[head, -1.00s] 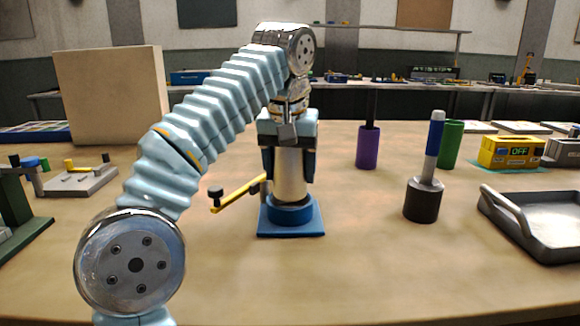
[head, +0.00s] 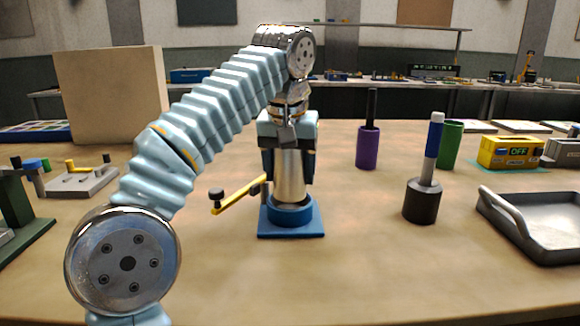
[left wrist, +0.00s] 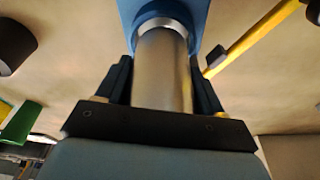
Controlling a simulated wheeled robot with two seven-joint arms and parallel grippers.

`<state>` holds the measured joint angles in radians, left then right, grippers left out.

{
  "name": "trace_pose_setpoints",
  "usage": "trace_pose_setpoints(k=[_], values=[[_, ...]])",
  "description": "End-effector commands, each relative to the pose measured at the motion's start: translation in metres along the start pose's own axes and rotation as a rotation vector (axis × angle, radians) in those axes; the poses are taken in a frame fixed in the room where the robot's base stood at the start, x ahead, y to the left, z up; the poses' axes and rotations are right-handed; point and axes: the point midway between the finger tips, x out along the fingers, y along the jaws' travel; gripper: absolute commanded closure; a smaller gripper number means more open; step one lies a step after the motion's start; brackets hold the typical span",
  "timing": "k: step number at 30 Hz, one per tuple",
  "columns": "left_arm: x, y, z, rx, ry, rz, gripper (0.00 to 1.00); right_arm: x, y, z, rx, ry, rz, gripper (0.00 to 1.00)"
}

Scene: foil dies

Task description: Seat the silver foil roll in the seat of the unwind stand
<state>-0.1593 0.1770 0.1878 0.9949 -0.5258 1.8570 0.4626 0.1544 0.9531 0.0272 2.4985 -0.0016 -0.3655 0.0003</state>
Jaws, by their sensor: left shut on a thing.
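The silver foil roll (head: 290,178) stands upright between the fingers of my left gripper (head: 288,170). The gripper comes down from above and is shut on it. The roll's lower end meets the round blue seat of the unwind stand (head: 291,229), inside or just at its rim; how deep it sits I cannot tell. In the left wrist view the roll (left wrist: 163,75) runs from the dark fingers to the blue stand (left wrist: 190,12), with a bright ring at its end. My right gripper is not in view.
A yellow crank (head: 238,195) lies left of the stand. To the right are a purple cup (head: 367,150), a black holder with a blue-and-white stick (head: 422,203), a green cup (head: 450,146) and a grey tray (head: 555,245). A beige box (head: 110,90) stands behind left. The front table is clear.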

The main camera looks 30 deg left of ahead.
Motion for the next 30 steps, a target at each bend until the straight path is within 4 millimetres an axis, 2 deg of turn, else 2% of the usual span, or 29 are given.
trace_pose_setpoints(k=[30], values=[[0.019,0.0,0.004,-0.001,-0.001,0.0,0.77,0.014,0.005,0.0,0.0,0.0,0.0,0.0]])
